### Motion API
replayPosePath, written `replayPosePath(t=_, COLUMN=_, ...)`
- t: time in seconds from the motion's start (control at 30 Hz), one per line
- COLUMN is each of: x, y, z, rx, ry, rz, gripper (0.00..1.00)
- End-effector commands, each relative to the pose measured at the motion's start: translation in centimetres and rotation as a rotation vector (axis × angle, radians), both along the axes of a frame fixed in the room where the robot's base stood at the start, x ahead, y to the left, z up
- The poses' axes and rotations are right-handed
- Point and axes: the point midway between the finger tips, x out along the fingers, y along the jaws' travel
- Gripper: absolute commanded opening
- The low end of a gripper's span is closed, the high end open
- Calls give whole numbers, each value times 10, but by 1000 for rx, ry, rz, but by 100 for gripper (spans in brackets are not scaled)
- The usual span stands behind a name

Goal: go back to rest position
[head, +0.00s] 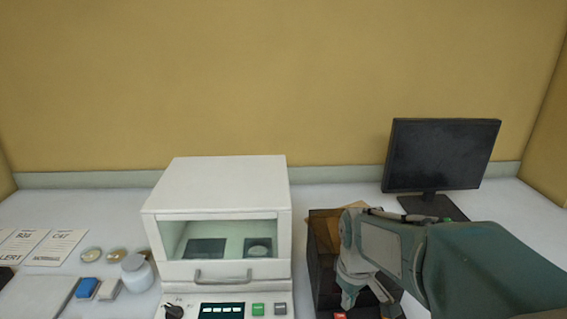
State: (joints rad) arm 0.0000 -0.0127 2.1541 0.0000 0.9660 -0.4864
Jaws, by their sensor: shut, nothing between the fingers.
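My arm reaches in from the lower right. My gripper (358,288) hangs from its wrist over a dark box (320,262) right of the white machine. The gripper is shut with nothing held. Its fingertips are small and partly lost against the box, so I cannot tell how far above the box they are.
A white cabinet machine (217,184) with a window, handle and control panel stands left of my gripper. A monitor (440,155) stands at the back right. A white jar (137,273), small dishes, a blue block (87,288) and papers (55,247) lie left. The right counter is clear.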

Motion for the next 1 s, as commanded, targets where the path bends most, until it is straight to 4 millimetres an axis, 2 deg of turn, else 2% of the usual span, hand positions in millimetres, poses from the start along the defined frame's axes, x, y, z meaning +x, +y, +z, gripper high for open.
replayPosePath(t=0.1, x=-20, y=0, z=25, rx=5, ry=-77, rz=-71, gripper=0)
replayPosePath(t=0.3, x=-58, y=0, z=57, rx=29, ry=-209, rz=-209, gripper=0)
replayPosePath(t=0.6, x=-114, y=0, z=82, rx=95, ry=-389, rz=-404, gripper=0)
replayPosePath(t=0.8, x=-131, y=0, z=86, rx=125, ry=-447, rz=-469, gripper=0)
replayPosePath(t=1.0, x=-132, y=0, z=86, rx=128, ry=-450, rz=-476, gripper=0)
